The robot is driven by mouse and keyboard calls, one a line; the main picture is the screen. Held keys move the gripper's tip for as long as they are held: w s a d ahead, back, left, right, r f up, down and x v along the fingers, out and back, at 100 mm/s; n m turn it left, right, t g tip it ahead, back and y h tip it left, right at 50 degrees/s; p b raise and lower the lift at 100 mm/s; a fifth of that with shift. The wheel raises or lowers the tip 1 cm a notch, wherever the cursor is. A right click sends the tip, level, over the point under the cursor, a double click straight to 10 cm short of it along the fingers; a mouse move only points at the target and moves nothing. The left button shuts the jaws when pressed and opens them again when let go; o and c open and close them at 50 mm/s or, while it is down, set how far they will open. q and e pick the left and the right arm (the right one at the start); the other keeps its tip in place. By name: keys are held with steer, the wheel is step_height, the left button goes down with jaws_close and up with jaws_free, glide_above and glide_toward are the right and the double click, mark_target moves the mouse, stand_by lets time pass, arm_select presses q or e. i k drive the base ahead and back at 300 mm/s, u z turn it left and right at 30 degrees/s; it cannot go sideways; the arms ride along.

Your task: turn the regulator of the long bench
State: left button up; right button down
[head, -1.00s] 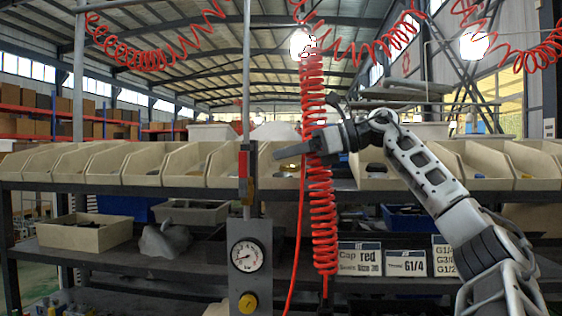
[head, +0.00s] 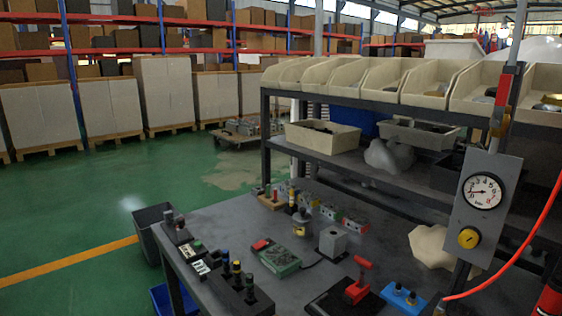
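The regulator is a yellow round knob (head: 468,238) on a grey upright panel (head: 462,205) at the right of the head view. A red and brass fitting (head: 503,92) is on the pipe above the panel. The panel stands by the right part of the long bench (head: 225,225). Neither of my grippers shows in the head view now.
The bench top holds a green device (head: 276,257), a grey block (head: 332,241), a red-handled tool (head: 358,280) and a blue holder (head: 402,297). Beige bins (head: 383,80) line the shelf above. Green floor (head: 75,220) is open at left.

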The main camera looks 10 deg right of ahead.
mark_target(468, 239)
steer(key=k, duration=1.4)
